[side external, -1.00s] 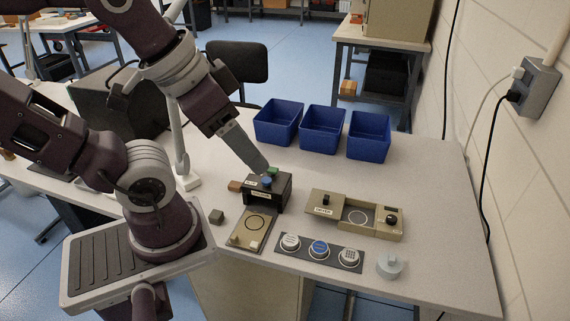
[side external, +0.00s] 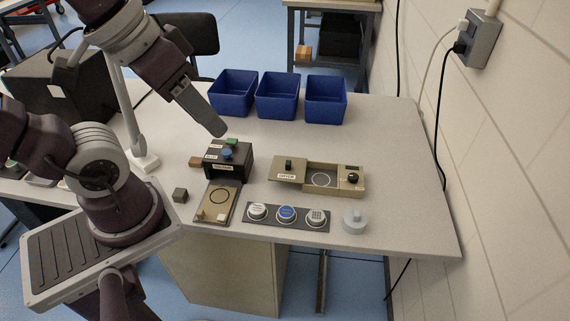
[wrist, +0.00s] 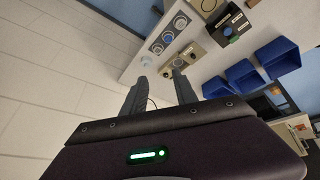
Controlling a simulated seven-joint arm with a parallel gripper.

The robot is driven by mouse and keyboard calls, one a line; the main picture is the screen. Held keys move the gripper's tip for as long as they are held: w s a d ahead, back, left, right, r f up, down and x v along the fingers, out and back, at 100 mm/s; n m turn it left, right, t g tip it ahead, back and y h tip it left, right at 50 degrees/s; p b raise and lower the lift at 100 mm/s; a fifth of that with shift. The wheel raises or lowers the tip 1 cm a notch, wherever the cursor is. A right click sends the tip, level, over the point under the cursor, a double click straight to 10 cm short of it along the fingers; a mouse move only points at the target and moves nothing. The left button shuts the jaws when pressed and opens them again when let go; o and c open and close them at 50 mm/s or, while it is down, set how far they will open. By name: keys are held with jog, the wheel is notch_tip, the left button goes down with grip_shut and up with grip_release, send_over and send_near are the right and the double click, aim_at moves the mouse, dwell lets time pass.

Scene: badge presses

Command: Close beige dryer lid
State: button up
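The beige dryer (side external: 352,188) sits right of centre on the table in the side view, with a black dial at its right end. The open chamber shows a pale ring inside. The dryer also shows in the wrist view (wrist: 193,50), beyond the fingertips. My gripper (side external: 219,131) is above and behind the black press, left of the dryer and apart from it. In the wrist view its two fingers (wrist: 158,79) are spread with nothing between them.
The black press (side external: 230,163) with blue and green buttons has a beige plate in front. A dark tray (side external: 272,222) holds three round badge parts. Three blue bins (side external: 278,100) line the back. A small dark cube (side external: 180,195) lies left.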

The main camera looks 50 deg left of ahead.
jog(key=w+n, duration=0.2)
jog(key=w+f+n+g+h, duration=0.1)
jog(key=w+n, duration=0.1)
jog(key=w, duration=0.1)
jog(key=w+f+n+h, duration=0.1)
jog(key=w+n, duration=0.1)
jog(key=w, duration=0.1)
jog(key=shift+g, duration=0.4)
grip_shut()
jog(key=w+a+f+n+h, duration=0.2)
jog(key=w+a+f+n, duration=0.9)
jog(key=a+f+n, duration=0.15)
jog(key=s+a+f+n+y, duration=0.1)
jog(key=a+f+n, duration=0.6)
jog(key=a+f, duration=0.15)
send_near(283, 167)
jog(key=shift+n, duration=0.25)
jog(key=f, duration=0.1)
jog(key=s+a+f, duration=0.1)
jog(key=f, duration=0.2)
jog(key=shift+s+a+f, duration=0.15)
jog(key=shift+s+f, duration=0.05)
jog(key=shift+w+d+f, duration=0.25)
jog(key=shift+w+d, duration=0.3)
jog(key=shift+w, duration=0.05)
jog(key=shift+w+d+f, duration=0.2)
jog(key=shift+w+d, duration=0.4)
jog(key=shift+w, duration=0.05)
jog(key=shift+w+d, duration=0.35)
jog(key=shift+d, duration=0.1)
